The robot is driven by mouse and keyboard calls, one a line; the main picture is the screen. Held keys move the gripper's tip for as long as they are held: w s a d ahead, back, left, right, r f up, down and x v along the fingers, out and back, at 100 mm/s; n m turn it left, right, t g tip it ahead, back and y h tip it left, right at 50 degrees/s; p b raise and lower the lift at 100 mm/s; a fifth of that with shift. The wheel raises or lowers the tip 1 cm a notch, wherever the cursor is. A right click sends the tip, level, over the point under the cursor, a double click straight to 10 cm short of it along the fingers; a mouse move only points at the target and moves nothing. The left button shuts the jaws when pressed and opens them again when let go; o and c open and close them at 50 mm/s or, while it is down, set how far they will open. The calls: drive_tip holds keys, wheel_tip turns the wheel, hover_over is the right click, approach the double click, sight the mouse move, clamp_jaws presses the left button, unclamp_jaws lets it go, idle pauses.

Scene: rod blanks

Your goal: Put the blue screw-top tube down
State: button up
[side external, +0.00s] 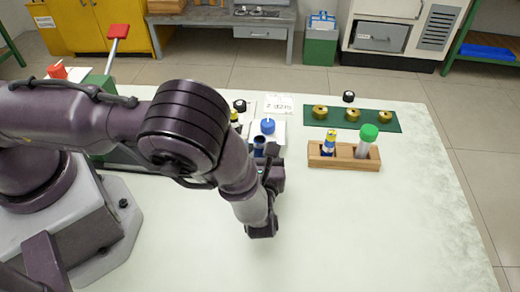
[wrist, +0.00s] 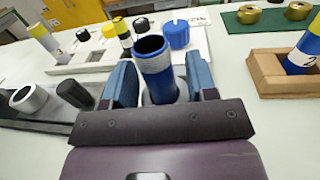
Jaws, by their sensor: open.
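The blue screw-top tube (wrist: 154,62) stands upright, uncapped, with its dark open mouth facing up in the wrist view. It is between the two blue fingers of my gripper (wrist: 162,84), which are open on either side of it. A pale rounded shape shows around its lower part; its bottom is hidden by my gripper. In the side view the tube's upper part (side external: 259,146) shows above my gripper (side external: 268,170), and the rest is hidden. A blue cap (wrist: 176,34) lies behind the tube, apart from it, and also shows in the side view (side external: 267,126).
A wooden rack (side external: 330,163) at right holds a yellow-and-blue tube (side external: 328,142) and a green-capped tube (side external: 368,137). A green mat (side external: 385,125) with brass rings lies behind it. A white rack (wrist: 80,65) stands left of the tube. The front table is clear.

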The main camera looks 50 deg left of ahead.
drive_tip(key=v, duration=1.3)
drive_tip(key=w+a+r+n+g+h, duration=0.1)
drive_tip(key=a+r+n+g+h, duration=0.1)
drive_tip(key=a+r+n+g, duration=0.55)
drive_tip(key=a+r+n+g+h, duration=0.35)
drive_tip(key=r+n, duration=0.25)
drive_tip(key=r, duration=0.4)
drive_tip(key=s+a+r+n+t+h, duration=0.4)
drive_tip(key=s+a+r+n+h, duration=0.4)
drive_tip(key=r, duration=0.5)
drive_tip(key=s+a+n, duration=0.1)
drive_tip(key=s+n, duration=0.1)
drive_tip(key=n, duration=0.1)
drive_tip(key=shift+o, duration=0.5)
drive_tip(key=shift+s+a+r+n+t+h, duration=0.2)
drive_tip(key=shift+s+r+n+t+h, duration=0.2)
drive_tip(key=shift+s+n+t, duration=0.35)
